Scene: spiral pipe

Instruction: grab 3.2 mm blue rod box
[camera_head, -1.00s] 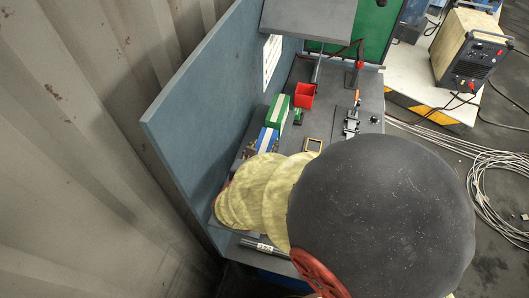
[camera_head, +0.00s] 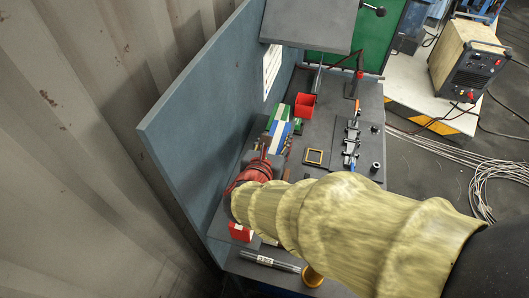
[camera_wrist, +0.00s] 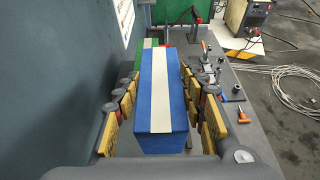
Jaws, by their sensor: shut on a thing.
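The blue rod box (camera_wrist: 168,85) with a white stripe along its top sits between the finger pads of my gripper (camera_wrist: 162,115) in the wrist view. My gripper is shut on it, with pads along its left and right sides. In the head view, the blue box (camera_head: 283,133) shows just beyond my red gripper (camera_head: 266,158), partly hidden by it. No size label on the box can be read. I cannot tell whether the box is clear of the bench.
A green box (camera_head: 278,114) stands just beyond the blue one. Behind it is a red bin (camera_head: 304,105). A red box (camera_head: 240,232) and labelled pipe (camera_head: 268,260) are nearer. The blue-grey panel (camera_head: 205,120) bounds the left.

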